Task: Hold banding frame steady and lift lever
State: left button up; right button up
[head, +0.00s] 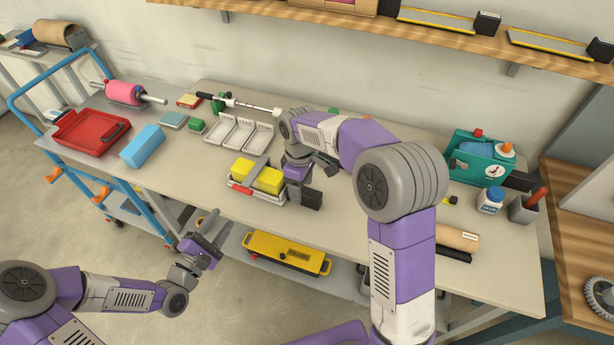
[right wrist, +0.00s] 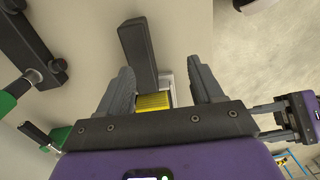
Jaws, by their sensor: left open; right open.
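A pale frame (head: 277,200) holding two yellow blocks (head: 243,169) sits near the table's front edge, with a red piece (head: 240,190) on its front; I take it as the banding frame. A dark bar (head: 310,199) beside its right end may be the lever. My right gripper (head: 298,178) is over the frame's right end. In the right wrist view its fingers (right wrist: 162,90) are apart, with the dark bar (right wrist: 138,50) and a yellow block (right wrist: 153,101) showing between or beyond them; contact is unclear. My left gripper (head: 212,228) is open and empty, in front of the table edge.
White trays (head: 240,132) stand behind the frame. A blue block (head: 142,146) and red tray (head: 85,132) are at left. A green dial device (head: 482,158), white bottle (head: 490,200) and brown roll (head: 457,237) are at right. A yellow case (head: 287,252) lies on the lower shelf.

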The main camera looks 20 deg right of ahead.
aim_at(307, 192)
jog(key=shift+w+d+r+t, duration=0.2)
jog(key=shift+w+d, duration=0.15)
jog(key=shift+d, duration=0.15)
jog(key=shift+w+d+r+t, duration=0.1)
jog(key=shift+w+d+r, duration=0.1)
jog(key=shift+w+d, duration=0.25)
jog(key=shift+d+f, duration=0.1)
jog(key=shift+f, duration=0.2)
notch_tip(307, 192, down, 7)
jog(key=shift+r, duration=0.1)
